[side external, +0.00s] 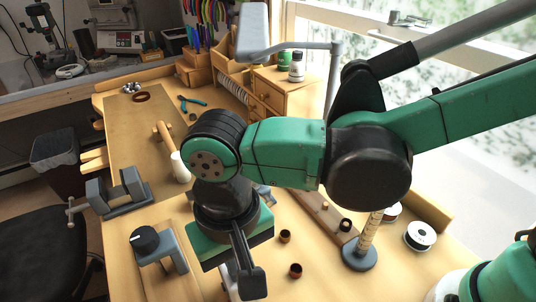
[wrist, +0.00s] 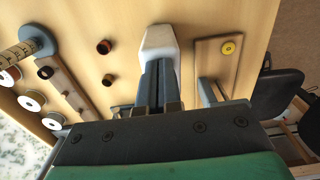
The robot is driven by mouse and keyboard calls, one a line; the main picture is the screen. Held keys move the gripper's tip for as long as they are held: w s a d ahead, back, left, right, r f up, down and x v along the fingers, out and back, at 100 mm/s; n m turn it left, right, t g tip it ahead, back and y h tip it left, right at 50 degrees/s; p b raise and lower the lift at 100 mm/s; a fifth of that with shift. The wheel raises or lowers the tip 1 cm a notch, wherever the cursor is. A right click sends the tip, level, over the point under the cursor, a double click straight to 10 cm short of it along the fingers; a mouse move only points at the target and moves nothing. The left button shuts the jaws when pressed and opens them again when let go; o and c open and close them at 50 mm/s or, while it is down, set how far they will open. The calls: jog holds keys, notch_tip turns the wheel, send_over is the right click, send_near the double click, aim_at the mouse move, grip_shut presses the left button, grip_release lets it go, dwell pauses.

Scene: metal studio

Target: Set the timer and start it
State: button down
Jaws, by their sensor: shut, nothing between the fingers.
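A grey bracket with a round black knob (side external: 147,240) stands on a wooden board at the front left of the bench in the side view. The knob has a small pale mark. A white block-shaped body (wrist: 158,42) lies just beyond my fingertips in the wrist view. Its lower part is hidden by the fingers, and I cannot tell whether they touch it. Neither view shows a clear timer face or display. My gripper (side external: 250,286) points down, right of the knob and apart from it. Its dark fingers (wrist: 158,72) are shut and empty.
Two small rings (side external: 295,270) lie right of my gripper. A mandrel stand (side external: 360,257) and wire spools (side external: 420,235) stand farther right. A grey clamp (side external: 118,195) is at the left bench edge.

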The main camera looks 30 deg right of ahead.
jog(key=shift+f, duration=0.45)
notch_tip(320, 180, up, 9)
dwell(0.3)
dwell(0.4)
